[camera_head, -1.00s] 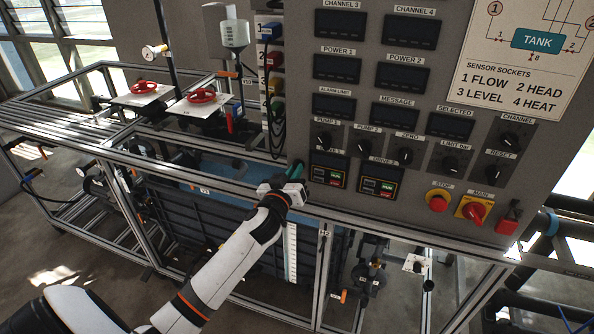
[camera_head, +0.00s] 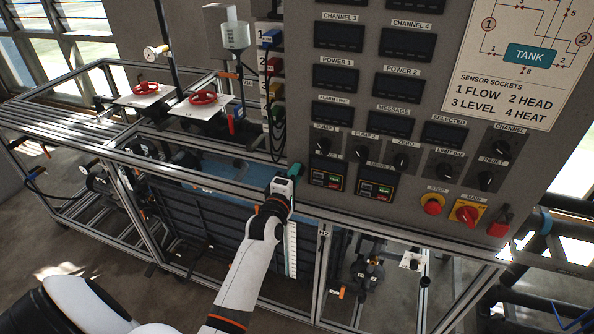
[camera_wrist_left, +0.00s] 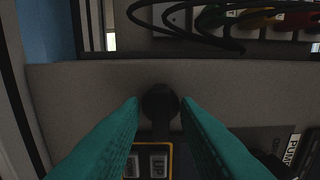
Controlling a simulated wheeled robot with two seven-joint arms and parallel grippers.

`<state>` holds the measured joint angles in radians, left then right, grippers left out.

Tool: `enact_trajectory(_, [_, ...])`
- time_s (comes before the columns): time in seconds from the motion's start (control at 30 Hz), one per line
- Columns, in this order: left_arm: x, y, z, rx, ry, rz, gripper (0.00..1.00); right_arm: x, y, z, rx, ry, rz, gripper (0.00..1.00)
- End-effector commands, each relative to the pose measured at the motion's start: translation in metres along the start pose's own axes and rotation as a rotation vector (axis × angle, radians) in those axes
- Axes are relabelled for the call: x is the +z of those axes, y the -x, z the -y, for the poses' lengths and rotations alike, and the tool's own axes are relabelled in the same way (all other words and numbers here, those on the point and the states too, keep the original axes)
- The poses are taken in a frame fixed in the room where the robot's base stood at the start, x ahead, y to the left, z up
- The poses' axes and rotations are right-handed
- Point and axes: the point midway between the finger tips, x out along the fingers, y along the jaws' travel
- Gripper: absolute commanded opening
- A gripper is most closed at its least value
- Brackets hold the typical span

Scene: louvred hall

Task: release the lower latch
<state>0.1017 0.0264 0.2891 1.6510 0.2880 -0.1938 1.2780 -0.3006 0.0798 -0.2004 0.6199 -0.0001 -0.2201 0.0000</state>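My left gripper (camera_head: 294,169) is at the cabinet's lower left corner. In the wrist view its two teal fingers (camera_wrist_left: 160,101) are apart, one on each side of the knob, with narrow gaps visible. In the head view I cannot make out the knob at the gripper. My right gripper is in neither view.
Dark cables (camera_wrist_left: 190,33) and coloured sockets lie above the knob in the wrist view. The metal frame rail (camera_head: 220,183) runs below my left gripper. Panel knobs (camera_head: 361,153) and small displays (camera_head: 328,174) are close to its right.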

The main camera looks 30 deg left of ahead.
Motion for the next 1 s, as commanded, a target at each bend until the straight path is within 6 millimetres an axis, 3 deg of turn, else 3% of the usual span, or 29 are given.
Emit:
enact_trajectory(0.37, [0.000, 0.004, 0.001, 0.001, -0.002, 0.000, 0.36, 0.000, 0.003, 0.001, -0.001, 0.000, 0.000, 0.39])
enact_trajectory(0.8, [0.000, 0.056, 0.002, 0.002, -0.003, 0.000, 0.36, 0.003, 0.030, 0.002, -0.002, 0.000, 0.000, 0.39])
enact_trajectory(1.0, [0.000, 0.070, 0.001, 0.000, -0.002, 0.000, 0.36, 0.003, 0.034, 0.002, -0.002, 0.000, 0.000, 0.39])
